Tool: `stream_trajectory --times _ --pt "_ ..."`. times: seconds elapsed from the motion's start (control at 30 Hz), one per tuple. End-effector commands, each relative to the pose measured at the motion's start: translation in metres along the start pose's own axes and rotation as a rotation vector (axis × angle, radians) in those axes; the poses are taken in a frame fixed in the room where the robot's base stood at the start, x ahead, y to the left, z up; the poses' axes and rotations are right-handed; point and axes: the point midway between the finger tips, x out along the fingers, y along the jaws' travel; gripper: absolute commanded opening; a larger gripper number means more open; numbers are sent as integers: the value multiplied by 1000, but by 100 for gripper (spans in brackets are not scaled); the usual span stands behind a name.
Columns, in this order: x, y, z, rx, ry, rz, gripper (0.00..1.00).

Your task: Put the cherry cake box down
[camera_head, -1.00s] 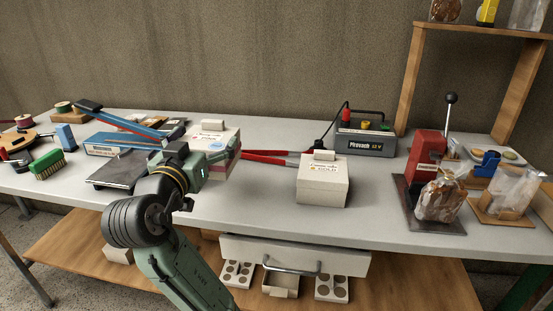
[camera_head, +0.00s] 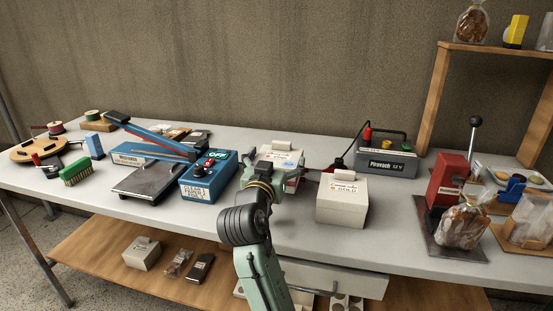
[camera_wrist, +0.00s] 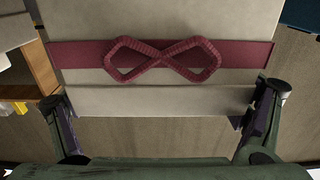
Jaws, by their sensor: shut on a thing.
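A pale box with a label (camera_head: 283,151) is in my gripper (camera_head: 275,172) in the head view, at the middle of the table. My wrist and gripper hide most of it, so I cannot read its label or tell whether it touches the table. In the wrist view, my gripper (camera_wrist: 160,102) has one finger at each side of the pale box (camera_wrist: 160,98). A dark red band (camera_wrist: 85,56) and looped cord bow (camera_wrist: 163,59) cross it. A second pale box, labelled "GOLD" (camera_head: 342,208), stands on the table just right of my gripper.
A blue control box (camera_head: 207,180) and a sealer with a long blue lever (camera_head: 155,132) stand left. A battery unit (camera_head: 386,163) is behind right. A red press (camera_head: 447,180) and bagged goods (camera_head: 463,224) stand right. Bare tabletop (camera_head: 395,235) shows in front of the battery unit.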

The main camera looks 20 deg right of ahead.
Motion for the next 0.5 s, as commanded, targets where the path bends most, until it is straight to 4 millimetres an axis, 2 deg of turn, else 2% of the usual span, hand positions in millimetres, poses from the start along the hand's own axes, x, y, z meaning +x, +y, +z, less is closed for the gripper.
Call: stream_trajectory --times 0.17,0.5 --pt "-1 0 -2 0 5 0 67" --pt "-1 0 8 0 4 0 67"
